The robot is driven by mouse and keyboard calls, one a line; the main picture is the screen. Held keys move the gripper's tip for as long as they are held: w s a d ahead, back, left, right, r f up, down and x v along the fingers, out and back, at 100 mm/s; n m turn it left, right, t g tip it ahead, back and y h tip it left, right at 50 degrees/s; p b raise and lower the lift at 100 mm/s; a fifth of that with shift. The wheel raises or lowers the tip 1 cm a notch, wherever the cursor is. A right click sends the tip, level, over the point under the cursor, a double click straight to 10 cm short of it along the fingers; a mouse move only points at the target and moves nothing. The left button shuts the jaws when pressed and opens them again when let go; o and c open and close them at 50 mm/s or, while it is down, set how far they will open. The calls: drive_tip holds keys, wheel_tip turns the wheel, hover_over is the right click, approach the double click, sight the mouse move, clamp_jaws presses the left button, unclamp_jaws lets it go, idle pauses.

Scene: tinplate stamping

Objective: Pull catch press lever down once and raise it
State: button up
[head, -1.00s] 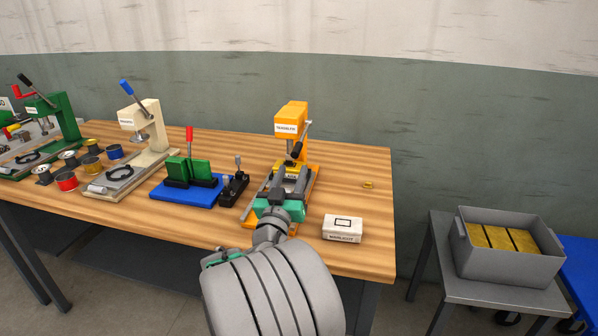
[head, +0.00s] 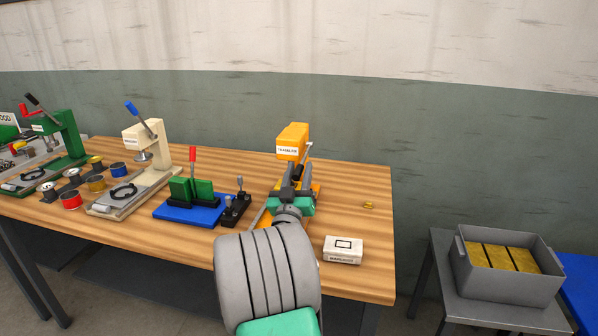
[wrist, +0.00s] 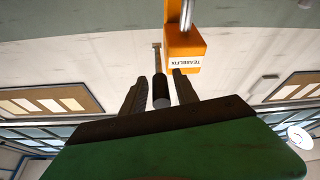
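An orange press (head: 293,136) with a white label reading TEASELFIX stands on the wooden table; its head also shows in the wrist view (wrist: 186,46). Its lever (head: 308,152) is a metal rod slanting down from the right of the head. In the wrist view the lever's black grip (wrist: 161,92) lies between my two dark fingers. My gripper (head: 297,177), with a green body, is in front of the press. The fingers (wrist: 160,94) are apart, with a visible gap between the grip and the right finger. My gripper hides most of the press base in the head view.
A cream press (head: 145,135) with a blue-handled lever and a green press (head: 62,135) stand to the left. A blue-based fixture (head: 190,212) with a red handle is nearer. A white box (head: 343,250) is right of my arm. A grey bin (head: 510,275) stands beyond the table.

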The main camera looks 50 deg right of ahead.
clamp_jaws()
idle(1.1)
